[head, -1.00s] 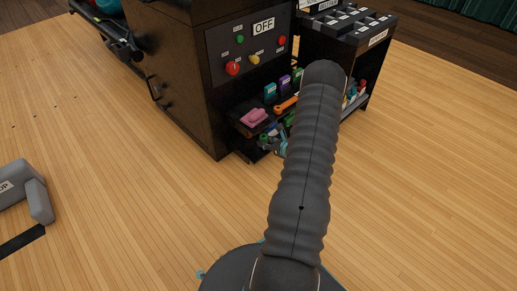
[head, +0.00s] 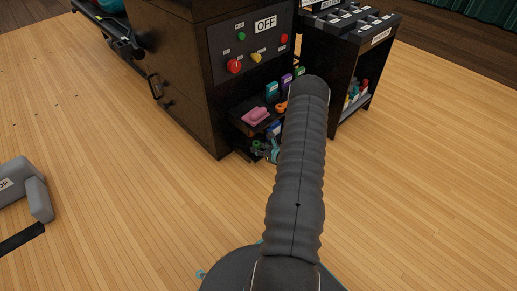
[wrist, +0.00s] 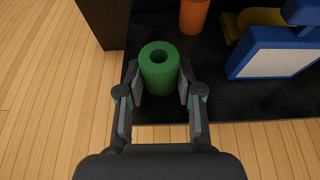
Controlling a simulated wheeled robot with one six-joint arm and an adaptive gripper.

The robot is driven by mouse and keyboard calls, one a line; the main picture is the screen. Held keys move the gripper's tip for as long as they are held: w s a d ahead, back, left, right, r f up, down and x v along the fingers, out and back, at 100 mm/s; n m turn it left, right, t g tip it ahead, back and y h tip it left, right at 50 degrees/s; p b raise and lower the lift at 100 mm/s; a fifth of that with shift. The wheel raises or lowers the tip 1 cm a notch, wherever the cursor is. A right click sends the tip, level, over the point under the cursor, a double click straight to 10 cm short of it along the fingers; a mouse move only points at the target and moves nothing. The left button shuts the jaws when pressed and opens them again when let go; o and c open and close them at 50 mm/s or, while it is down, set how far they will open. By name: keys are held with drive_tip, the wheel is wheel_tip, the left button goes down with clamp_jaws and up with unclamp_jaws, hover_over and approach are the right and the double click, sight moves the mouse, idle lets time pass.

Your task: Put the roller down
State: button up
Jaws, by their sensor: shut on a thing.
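The roller, a green hollow cylinder (wrist: 159,72), stands upright between the two fingers of my gripper (wrist: 160,88) in the wrist view. My gripper is shut on it. The roller is over the front left part of a black shelf (wrist: 215,100); I cannot tell whether its bottom touches the shelf. In the head view my gripper (head: 267,153) is small at the lower shelf of the dark machine, largely behind my arm, with a bit of green beside it.
An orange cylinder (wrist: 193,14) and a blue-framed white block (wrist: 268,55) are behind and right of the roller. A dark panel (wrist: 105,22) stands at the left. A pink object (head: 256,117) lies on the upper shelf. The wood floor in front is clear.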

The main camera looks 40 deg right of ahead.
drive_tip(key=shift+f, duration=0.2)
drive_tip(key=o, duration=1.2)
drive_tip(key=shift+c, duration=0.2)
drive_tip(key=shift+r, duration=0.2)
drive_tip(key=shift+s+r, duration=0.15)
drive_tip(key=shift+s, duration=0.1)
drive_tip(key=a+p+v, duration=0.1)
drive_tip(key=v, duration=1)
drive_tip(key=shift+s+d, duration=0.25)
drive_tip(key=shift+d, duration=0.2)
